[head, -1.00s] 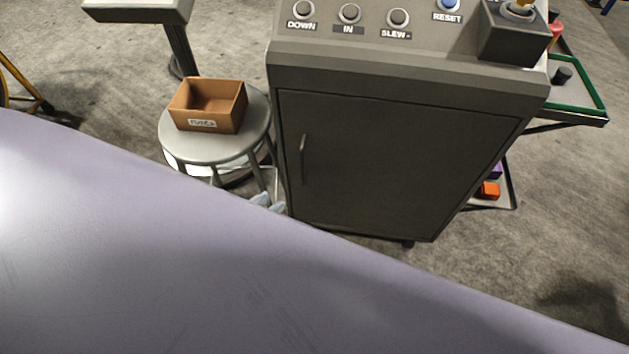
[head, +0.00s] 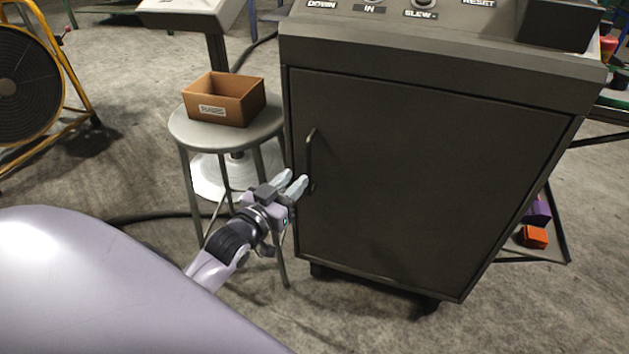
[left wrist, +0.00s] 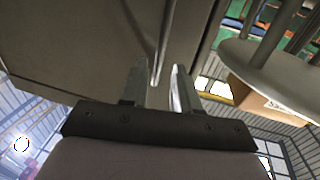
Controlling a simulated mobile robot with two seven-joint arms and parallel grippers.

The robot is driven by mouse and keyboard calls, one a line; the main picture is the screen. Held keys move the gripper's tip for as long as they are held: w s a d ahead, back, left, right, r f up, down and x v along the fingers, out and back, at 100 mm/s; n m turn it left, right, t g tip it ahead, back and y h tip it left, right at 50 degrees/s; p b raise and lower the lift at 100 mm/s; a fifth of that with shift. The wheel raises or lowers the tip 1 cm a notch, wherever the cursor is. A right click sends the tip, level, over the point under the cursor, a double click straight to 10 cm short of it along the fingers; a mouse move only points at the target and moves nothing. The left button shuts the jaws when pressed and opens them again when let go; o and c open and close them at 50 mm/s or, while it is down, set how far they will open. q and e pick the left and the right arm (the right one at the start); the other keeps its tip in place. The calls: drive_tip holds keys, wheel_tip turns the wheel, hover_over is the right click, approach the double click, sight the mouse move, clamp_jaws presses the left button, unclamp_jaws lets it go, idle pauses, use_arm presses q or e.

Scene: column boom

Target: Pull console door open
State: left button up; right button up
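The console door (head: 415,165) is a dark grey panel, shut flush in the front of the console (head: 440,55). Its vertical bar handle (head: 311,160) is near the door's left edge. My left gripper (head: 293,178) is just left of the handle's lower end, its two fingers apart. In the left wrist view my gripper (left wrist: 160,70) is open, with the handle (left wrist: 161,40) showing between and beyond the fingertips. I cannot tell whether a finger touches it. The door (left wrist: 75,40) fills the upper left there. My right gripper is not in view.
A round stool (head: 180,128) with a brown open box (head: 223,98) stands close left of the console, beside my left gripper. A large fan (head: 25,85) in a yellow frame is at far left. An orange block (head: 535,237) lies low at right. Floor before the console is clear.

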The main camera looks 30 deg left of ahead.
sight(307, 165)
use_arm(q)
drive_tip(key=shift+w+a+b, duration=0.2)
drive_tip(key=shift+w+b, duration=0.95)
drive_tip(key=shift+w, duration=2.4)
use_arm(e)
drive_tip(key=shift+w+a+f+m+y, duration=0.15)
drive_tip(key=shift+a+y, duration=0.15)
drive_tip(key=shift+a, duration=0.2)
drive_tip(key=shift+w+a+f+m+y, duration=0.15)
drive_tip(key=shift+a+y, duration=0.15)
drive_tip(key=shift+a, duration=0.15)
use_arm(q)
clamp_jaws()
